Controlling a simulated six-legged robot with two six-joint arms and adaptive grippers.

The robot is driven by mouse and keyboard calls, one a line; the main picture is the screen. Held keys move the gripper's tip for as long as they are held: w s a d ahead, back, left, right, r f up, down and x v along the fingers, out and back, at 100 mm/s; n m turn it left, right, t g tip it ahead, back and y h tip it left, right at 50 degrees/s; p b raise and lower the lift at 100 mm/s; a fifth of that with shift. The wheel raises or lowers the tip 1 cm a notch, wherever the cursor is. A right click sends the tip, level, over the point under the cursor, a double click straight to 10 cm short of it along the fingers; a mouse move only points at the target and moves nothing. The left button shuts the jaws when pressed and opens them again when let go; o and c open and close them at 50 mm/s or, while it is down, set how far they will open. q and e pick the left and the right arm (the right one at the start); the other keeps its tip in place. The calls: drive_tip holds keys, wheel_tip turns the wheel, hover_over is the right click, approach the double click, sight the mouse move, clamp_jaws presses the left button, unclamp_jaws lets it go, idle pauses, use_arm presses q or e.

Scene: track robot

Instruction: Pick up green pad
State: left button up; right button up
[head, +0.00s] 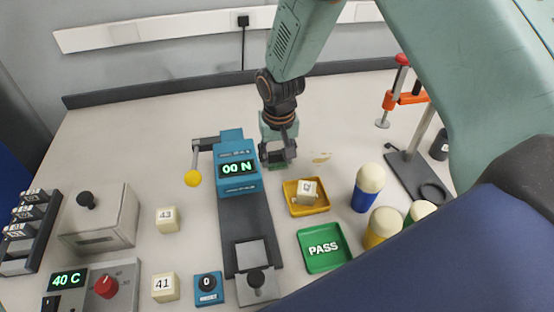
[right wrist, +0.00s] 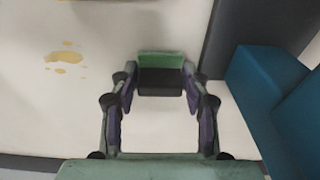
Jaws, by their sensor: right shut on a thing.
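My right gripper (head: 278,150) is behind and to the right of the blue force-readout unit in the head view. It is shut on the green pad (right wrist: 160,60), a small block with a green part and a black part. In the right wrist view the pad sits between the two fingertips of the gripper (right wrist: 160,80). In the head view the pad is mostly hidden by the fingers, and I cannot tell its clearance from the table. My left gripper is not in view.
The blue unit (head: 237,172) reading "00 N" stands close to the gripper. A yellowish spill (head: 321,157) lies to the right. A yellow tray (head: 308,207) holds a cube. A green PASS tray (head: 322,265), several capped bottles and a clamp stand (head: 410,165) are farther right.

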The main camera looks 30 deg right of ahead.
sight(277, 152)
drive_tip(key=shift+c, duration=0.4)
wheel_tip(277, 152, up, 10)
drive_tip(key=shift+f+p, duration=0.1)
drive_tip(key=shift+p, duration=0.6)
drive_tip(key=o, duration=0.5)
drive_tip(key=c, duration=0.4)
